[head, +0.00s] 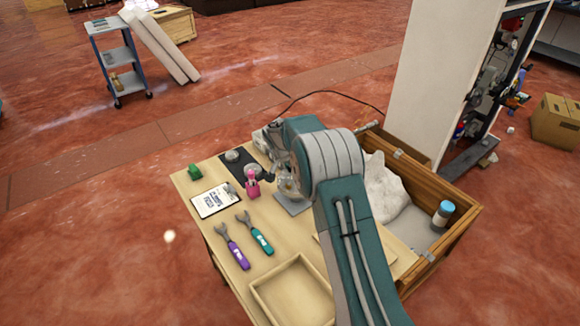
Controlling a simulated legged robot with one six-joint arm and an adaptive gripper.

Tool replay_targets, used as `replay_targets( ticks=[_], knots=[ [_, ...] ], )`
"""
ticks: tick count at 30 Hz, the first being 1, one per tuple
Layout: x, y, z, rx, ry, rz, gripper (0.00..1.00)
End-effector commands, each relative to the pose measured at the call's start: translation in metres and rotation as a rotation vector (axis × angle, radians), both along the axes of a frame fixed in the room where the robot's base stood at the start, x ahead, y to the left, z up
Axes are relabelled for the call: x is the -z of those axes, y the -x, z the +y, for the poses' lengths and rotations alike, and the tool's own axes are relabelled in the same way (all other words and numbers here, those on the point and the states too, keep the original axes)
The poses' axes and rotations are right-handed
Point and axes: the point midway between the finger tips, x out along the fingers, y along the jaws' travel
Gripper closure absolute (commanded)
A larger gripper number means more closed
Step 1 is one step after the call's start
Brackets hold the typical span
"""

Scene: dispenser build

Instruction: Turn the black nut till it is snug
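My gripper (289,186) points down over a small grey plate (294,207) on the wooden table (230,285). My own teal and grey arm covers part of it, and I cannot tell whether its fingers are open or shut. Metallic parts show around it, too small to make out. I cannot pick out the black nut; it may be hidden by the gripper or too small. A purple-handled wrench (235,252) and a teal-handled wrench (257,236) lie on the table in front. A pink object (252,186) stands just left of the gripper.
An empty wooden tray (264,299) is at the front. A bin (465,212) at the right holds a white sack (383,190) and a blue-capped bottle (443,214).

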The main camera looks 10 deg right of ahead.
Motion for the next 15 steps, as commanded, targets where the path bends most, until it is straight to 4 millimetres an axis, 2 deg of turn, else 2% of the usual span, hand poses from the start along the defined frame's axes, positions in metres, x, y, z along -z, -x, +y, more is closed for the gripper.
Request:
replay_targets(
  ticks=[12, 13, 14, 15],
  knots=[
    [0.0031, 0.0009, 0.0022, 0.004, -0.002, 0.003, 1.0],
    [0.0031, 0.0009, 0.0022, 0.004, -0.002, 0.003, 0.62],
    [0.0031, 0.0009, 0.0021, 0.004, -0.002, 0.003, 0.49],
    [0.0029, 0.0008, 0.002, 0.005, -0.002, 0.003, 0.41]
  ],
)
